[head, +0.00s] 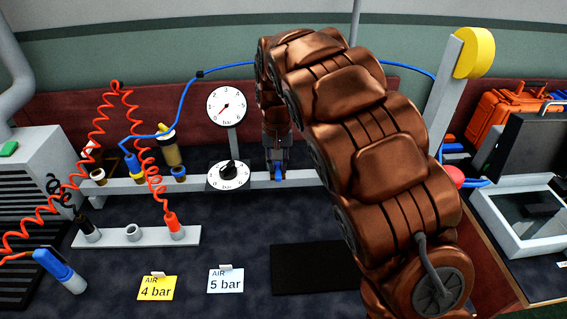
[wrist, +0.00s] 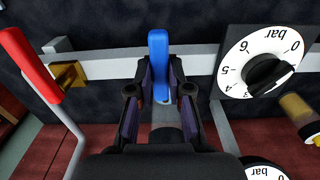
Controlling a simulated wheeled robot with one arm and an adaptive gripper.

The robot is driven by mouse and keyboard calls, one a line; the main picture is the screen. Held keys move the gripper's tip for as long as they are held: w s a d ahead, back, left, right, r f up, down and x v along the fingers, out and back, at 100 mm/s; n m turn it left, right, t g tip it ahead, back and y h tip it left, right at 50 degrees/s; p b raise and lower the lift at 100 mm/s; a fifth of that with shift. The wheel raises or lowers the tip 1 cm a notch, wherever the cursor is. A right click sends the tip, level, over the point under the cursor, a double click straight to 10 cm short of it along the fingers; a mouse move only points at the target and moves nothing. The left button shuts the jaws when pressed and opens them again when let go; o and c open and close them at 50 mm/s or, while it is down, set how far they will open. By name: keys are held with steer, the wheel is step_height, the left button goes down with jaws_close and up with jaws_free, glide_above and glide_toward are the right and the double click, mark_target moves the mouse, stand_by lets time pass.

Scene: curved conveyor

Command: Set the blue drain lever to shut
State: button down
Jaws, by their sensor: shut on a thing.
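In the wrist view the blue lever (wrist: 158,52) stands lengthwise up the picture, across the rail. My gripper (wrist: 160,82) has one finger on each side of the lever and is shut on it. In the head view my gripper (head: 276,158) reaches down to the rail from above. The lever's base is partly hidden between the fingers.
A black-knobbed dial (wrist: 266,68) is close beside my gripper, and a gauge (head: 227,105) stands behind. A red lever (wrist: 28,62) on a brass valve (wrist: 68,75) is on the other side. Cards (head: 226,281) and a black mat (head: 310,268) lie in front.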

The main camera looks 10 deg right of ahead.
mark_target(277, 167)
steer(key=shift+w+r, duration=0.1)
steer(key=c, duration=1.1)
jaws_free()
step_height(277, 167, up, 12)
steer(key=shift+a+f, duration=0.1)
